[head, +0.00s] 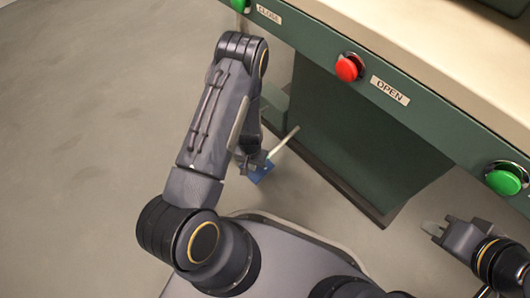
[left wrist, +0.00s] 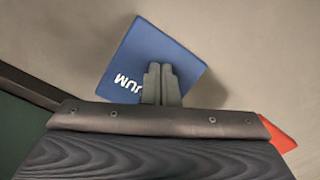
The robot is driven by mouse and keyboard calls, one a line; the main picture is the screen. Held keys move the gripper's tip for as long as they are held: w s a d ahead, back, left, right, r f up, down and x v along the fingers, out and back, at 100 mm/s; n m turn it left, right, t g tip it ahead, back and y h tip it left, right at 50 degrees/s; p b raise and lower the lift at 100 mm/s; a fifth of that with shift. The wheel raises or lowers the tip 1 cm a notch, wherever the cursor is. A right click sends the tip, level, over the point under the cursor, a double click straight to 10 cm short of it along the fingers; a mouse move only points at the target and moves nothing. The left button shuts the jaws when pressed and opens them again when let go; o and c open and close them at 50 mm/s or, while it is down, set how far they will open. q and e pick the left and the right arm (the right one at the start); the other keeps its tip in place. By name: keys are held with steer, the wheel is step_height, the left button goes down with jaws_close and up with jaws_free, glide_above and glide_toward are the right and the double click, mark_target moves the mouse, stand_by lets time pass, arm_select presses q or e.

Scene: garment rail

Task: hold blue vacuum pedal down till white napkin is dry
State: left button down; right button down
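The blue vacuum pedal (left wrist: 150,45) shows in the left wrist view as a blue plate with white letters, partly legible as "UM". It also shows low beside the green bench in the head view (head: 262,173). My left gripper (left wrist: 161,68) points at the pedal with its two fingers side by side and nothing between them. The fingertips overlap the plate in the picture; I cannot tell whether they press on it. In the head view my left arm hides most of that gripper. My right gripper (head: 434,228) is at the lower right, away from the pedal. No white napkin is in view.
A green bench (head: 430,120) with a pale top carries a red button (head: 348,68) marked OPEN and green buttons (head: 503,180). A pale rod (head: 284,143) rises near the pedal. A red piece (left wrist: 278,133) shows beside my wrist. The grey floor at left is clear.

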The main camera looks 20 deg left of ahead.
arm_select(q)
steer(key=shift+s, duration=0.1)
stand_by(0.4)
step_height(320, 180, up, 10)
steer(key=p, duration=0.7)
steer(key=shift+f, duration=0.25)
